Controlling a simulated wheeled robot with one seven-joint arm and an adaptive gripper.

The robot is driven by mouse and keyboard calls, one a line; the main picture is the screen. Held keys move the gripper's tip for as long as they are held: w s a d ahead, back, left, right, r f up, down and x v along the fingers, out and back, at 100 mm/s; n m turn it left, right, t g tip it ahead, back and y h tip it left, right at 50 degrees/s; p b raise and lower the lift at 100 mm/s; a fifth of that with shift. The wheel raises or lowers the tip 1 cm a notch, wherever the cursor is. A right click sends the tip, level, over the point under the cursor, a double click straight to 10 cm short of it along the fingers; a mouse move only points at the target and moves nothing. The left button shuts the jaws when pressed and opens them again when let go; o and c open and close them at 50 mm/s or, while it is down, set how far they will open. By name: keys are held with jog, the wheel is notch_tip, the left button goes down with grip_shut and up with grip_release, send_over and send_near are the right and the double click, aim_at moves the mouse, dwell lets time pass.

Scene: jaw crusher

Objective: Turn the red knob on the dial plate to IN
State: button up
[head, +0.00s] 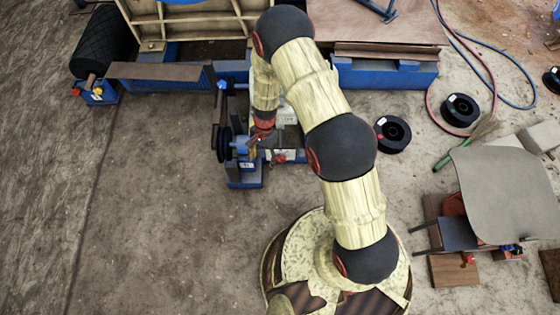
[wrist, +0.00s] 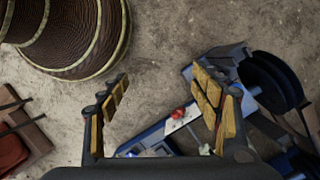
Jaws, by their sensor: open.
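The red knob (head: 281,157) sits on a small pale dial plate (head: 289,154) at the front of the blue machine (head: 244,170). In the wrist view the red knob (wrist: 177,113) shows on the pale plate (wrist: 192,110), between my finger pads and nearer the right one. The plate's markings are too small to read, so the knob's setting cannot be told. My gripper (head: 257,140) is left of and a little above the knob in the head view. In the wrist view my gripper (wrist: 162,88) is open and empty, its fingers apart from the knob.
A black wheel (head: 223,144) stands at the machine's left side and also shows in the wrist view (wrist: 270,82). A black spool (head: 392,134) lies on the floor to the right. A grey sheet (head: 505,190) rests farther right. The floor at the left front is clear.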

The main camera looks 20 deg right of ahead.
notch_tip(320, 180, down, 19)
jog(key=s+m, duration=0.1)
jog(key=m, duration=0.6)
jog(key=m+t+h, duration=0.5)
jog(key=m+t, duration=0.2)
jog(key=m, duration=1.5)
send_near(280, 160)
jog(key=f, duration=0.2)
jog(key=shift+g, duration=0.3)
jog(key=b+x, duration=0.1)
jog(key=x, duration=0.1)
jog(key=b+x, duration=0.2)
jog(key=x, duration=0.1)
jog(key=w+b+x, duration=0.1)
jog(key=x, duration=0.1)
jog(key=shift+d+f+b, duration=0.1)
jog(key=shift+d+b, duration=0.2)
jog(key=shift+d, duration=0.1)
jog(key=c, duration=0.3)
jog(key=c, duration=0.8)
jog(key=shift+c, duration=0.3)
